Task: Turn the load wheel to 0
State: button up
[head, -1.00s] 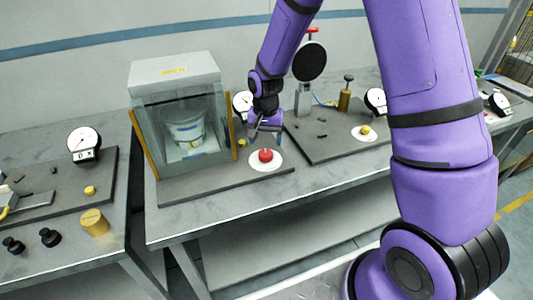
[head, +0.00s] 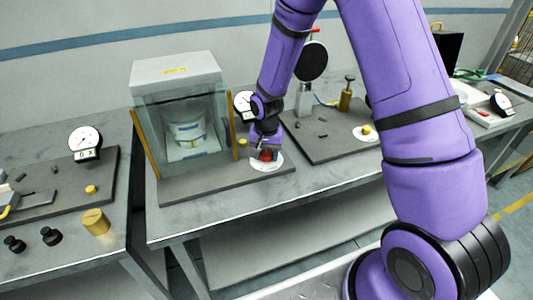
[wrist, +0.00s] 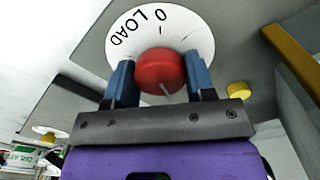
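The load wheel (wrist: 160,72) is a red round knob on a white dial disc (wrist: 120,45) marked "0" and "LOAD". In the wrist view the "0" is above the wheel and "LOAD" is at its upper left. A short pale line on the wheel's face points toward the bottom of the picture. My gripper (wrist: 160,75) has its two blue fingers on either side of the wheel, with little or no gap showing. Whether they press on it is unclear. In the head view my gripper (head: 266,148) is down over the wheel (head: 267,155) and partly hides it.
A glass-fronted cabinet (head: 175,70) with a white tub (head: 187,130) inside stands to the left of the wheel. A small yellow knob (head: 243,142) is close by. A dial gauge (head: 244,103) is behind my wrist. A brass plunger (head: 346,95) stands at right.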

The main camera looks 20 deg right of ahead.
jog(key=shift+c, duration=0.6)
